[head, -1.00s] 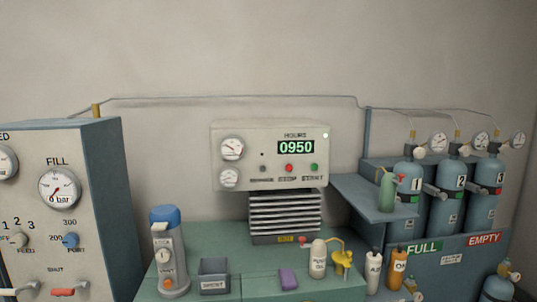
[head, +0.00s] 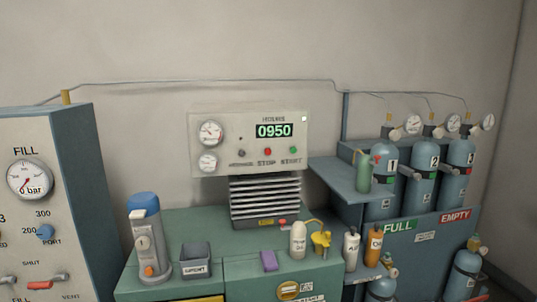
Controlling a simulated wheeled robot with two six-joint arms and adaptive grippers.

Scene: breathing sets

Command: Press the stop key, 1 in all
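The stop key is a small red button (head: 268,152) above the STOP label on the pale control panel (head: 225,130). A green button (head: 293,150) above the START label is to its right, and a small dark button (head: 241,153) is to its left. The panel's HOURS display (head: 273,131) reads 0950. Neither of my grippers shows in the head view, and nothing covers the stop key.
A fill cabinet (head: 75,150) is at left. Blue cylinders (head: 421,180) stand at right, behind a shelf (head: 345,178).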

